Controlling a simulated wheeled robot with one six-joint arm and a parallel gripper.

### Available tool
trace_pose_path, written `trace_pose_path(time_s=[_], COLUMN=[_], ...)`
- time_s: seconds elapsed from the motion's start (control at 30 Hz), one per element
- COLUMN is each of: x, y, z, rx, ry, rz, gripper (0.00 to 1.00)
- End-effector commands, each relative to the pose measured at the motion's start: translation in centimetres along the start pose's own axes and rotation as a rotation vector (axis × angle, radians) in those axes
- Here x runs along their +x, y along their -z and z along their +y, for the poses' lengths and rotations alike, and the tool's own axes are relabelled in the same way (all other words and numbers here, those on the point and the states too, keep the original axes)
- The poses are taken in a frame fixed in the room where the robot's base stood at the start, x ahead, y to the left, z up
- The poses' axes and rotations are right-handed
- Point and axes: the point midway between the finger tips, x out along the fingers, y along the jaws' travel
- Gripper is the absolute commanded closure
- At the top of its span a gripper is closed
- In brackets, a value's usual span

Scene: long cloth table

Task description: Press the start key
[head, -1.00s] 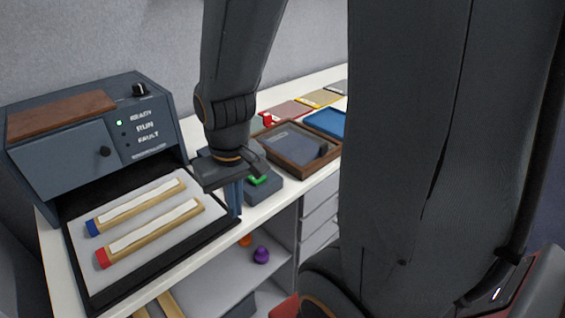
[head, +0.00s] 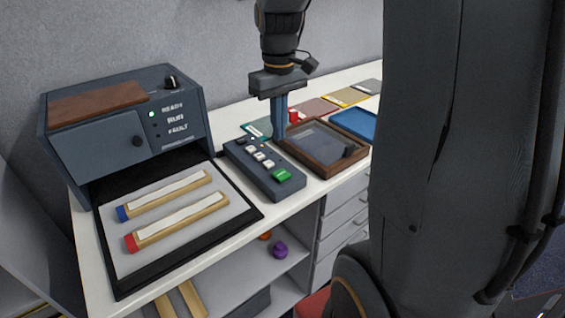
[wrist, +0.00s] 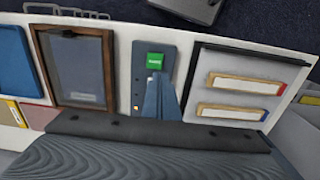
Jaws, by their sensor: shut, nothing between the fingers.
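The green key (head: 282,175), with small white lettering, sits at the near end of a dark control box (head: 254,163). Smaller white keys and an orange light lie further back on the box. My gripper (head: 280,134) is shut and empty, pointing down. In the head view its fingertips appear near the box's right side, behind the green key; their exact height is hard to tell. In the wrist view the green key (wrist: 155,61) shows clear just beyond the fingertips (wrist: 153,82), which hide part of the box.
A machine (head: 125,125) with a green lamp beside READY stands left, its black-edged tray (head: 190,240) holding two wooden bars. A brown wooden tray (head: 325,165) lies close to the box's right. A blue tray (head: 355,124) and coloured cards lie further right. Shelves are below.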

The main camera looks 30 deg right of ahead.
Motion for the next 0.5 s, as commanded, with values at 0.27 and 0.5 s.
trace_pose_path(time_s=[0.27,0.5], x=[-1.37,-1.08], y=[0.75,0.74], z=[1.49,1.45], rx=[-0.023,-0.022], ry=[0.005,0.005], rz=[-0.013,-0.013], gripper=[1.00,1.00])
